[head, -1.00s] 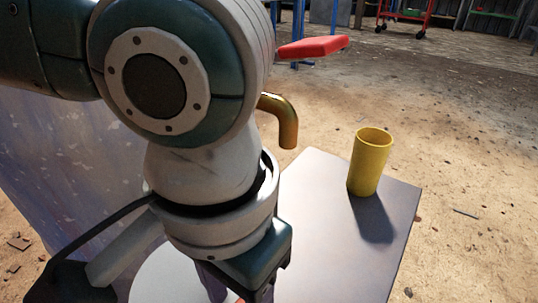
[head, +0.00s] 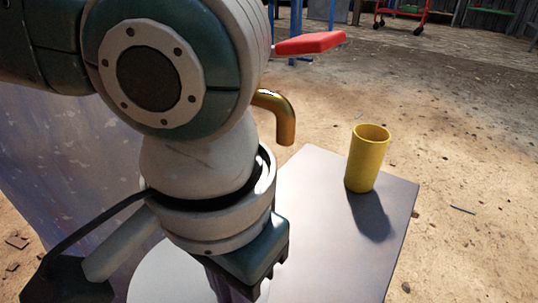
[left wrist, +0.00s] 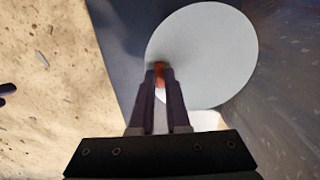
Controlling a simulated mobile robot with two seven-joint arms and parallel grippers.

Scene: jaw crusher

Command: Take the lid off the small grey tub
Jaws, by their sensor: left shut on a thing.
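A round pale grey lid (left wrist: 215,50) fills the upper middle of the left wrist view, seen from above. Its pale disc also shows at the bottom of the head view (head: 155,278), partly behind my left arm. A small orange-red knob (left wrist: 159,76) stands near the lid's left edge. My left gripper (left wrist: 161,70) is shut on this knob, its dark fingers on either side of it. The tub's body is hidden, and I cannot tell whether the lid is apart from it. My right gripper is not in view.
A yellow cup (head: 367,158) stands upright on the grey table (head: 335,255), right of my arm. A brass bent pipe (head: 284,115) and a red slab (head: 309,43) show behind my arm. The table's front middle looks clear.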

